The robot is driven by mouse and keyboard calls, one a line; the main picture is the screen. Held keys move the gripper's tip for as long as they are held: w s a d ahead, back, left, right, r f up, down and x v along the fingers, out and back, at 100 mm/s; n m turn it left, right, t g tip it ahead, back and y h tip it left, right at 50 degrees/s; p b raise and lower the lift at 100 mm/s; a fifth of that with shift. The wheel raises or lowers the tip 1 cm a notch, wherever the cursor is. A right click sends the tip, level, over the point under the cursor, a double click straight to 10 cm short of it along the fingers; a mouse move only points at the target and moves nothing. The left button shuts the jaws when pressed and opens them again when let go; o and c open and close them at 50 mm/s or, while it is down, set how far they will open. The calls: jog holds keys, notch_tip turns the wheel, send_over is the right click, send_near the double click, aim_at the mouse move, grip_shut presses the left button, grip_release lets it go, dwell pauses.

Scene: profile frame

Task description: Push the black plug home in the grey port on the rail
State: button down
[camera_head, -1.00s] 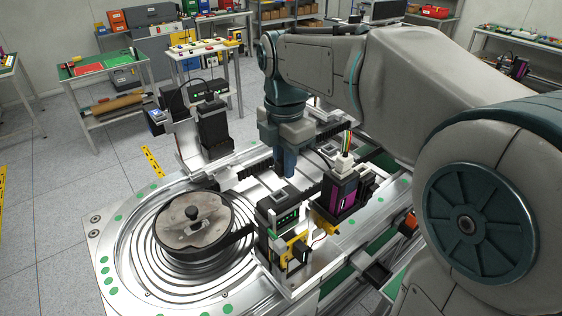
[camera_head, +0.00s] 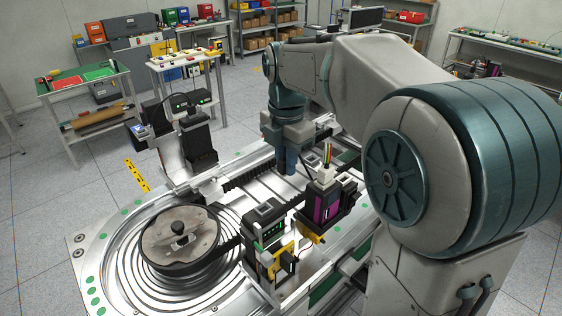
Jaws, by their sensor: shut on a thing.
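My gripper (camera_head: 290,165) points down over the middle of the silver machine bed (camera_head: 215,188), behind the purple-and-black module. Its blue fingers are shut. The black plug is mostly hidden at the fingers and too small to make out clearly. I cannot tell whether it touches a port. The rail area (camera_head: 245,181) shows beside and below the fingers. The grey port cannot be picked out with certainty from this angle.
The purple-and-black module (camera_head: 325,205) with coloured wires on top stands close in front of the gripper. A black-and-green module (camera_head: 264,228) stands to its left. A round disc (camera_head: 175,245) is at front left. A dark upright unit (camera_head: 198,143) stands behind.

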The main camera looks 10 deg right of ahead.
jog(key=shift+w+d+p, duration=0.5)
jog(key=shift+w+d, duration=3.35)
jog(key=shift+d, duration=0.15)
jog(key=shift+f+b, duration=0.8)
jog(key=shift+f, duration=0.65)
jog(key=c, duration=1.3)
grip_release()
jog(key=shift+o, duration=0.2)
jog(key=shift+r, duration=0.15)
notch_tip(320, 180, up, 14)
jog(key=shift+f, duration=0.2)
